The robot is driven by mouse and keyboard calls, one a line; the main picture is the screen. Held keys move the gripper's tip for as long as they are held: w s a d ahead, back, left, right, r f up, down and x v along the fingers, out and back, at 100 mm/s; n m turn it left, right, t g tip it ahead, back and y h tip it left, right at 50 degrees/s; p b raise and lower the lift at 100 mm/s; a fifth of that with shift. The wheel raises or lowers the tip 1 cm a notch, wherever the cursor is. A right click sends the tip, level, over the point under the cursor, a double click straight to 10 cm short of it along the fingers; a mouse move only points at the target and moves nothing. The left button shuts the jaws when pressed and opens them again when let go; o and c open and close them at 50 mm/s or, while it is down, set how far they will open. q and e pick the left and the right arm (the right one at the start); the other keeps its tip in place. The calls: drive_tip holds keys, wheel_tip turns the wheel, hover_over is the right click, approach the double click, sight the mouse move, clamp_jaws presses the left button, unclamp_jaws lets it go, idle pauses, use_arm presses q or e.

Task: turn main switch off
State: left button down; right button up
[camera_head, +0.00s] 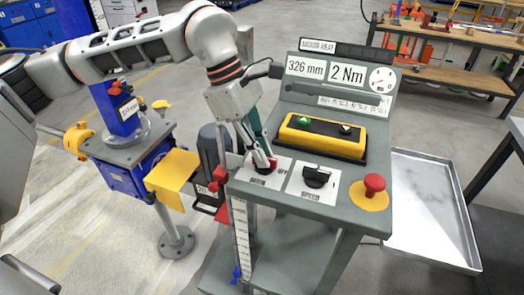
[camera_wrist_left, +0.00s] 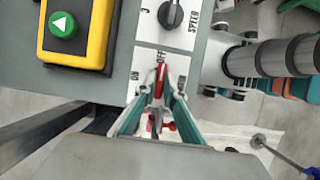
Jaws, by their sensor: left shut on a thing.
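The main switch is a red handle (camera_head: 267,167) on a white plate at the front left corner of the grey control console (camera_head: 335,205). My left gripper (camera_head: 262,163) reaches down onto it from above and is shut on it, hiding much of the handle. In the left wrist view the red handle (camera_wrist_left: 158,82) sits between the fingertips of my left gripper (camera_wrist_left: 160,88). My right gripper is not in view.
Beside the switch are a black speed knob (camera_head: 317,176) and a red mushroom button (camera_head: 374,184). Behind is a yellow box with a green button (camera_head: 304,120). Displays read 326 mm and 2 Nm.

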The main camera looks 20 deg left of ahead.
use_arm(q)
drive_tip(key=c, duration=2.1)
unclamp_jaws()
drive_tip(key=shift+r, duration=0.1)
drive_tip(key=shift+c, duration=0.2)
drive_tip(key=shift+r, duration=0.1)
drive_tip(key=v, duration=1.1)
drive_tip(key=shift+a+r, duration=0.25)
drive_tip(key=shift+r, duration=0.1)
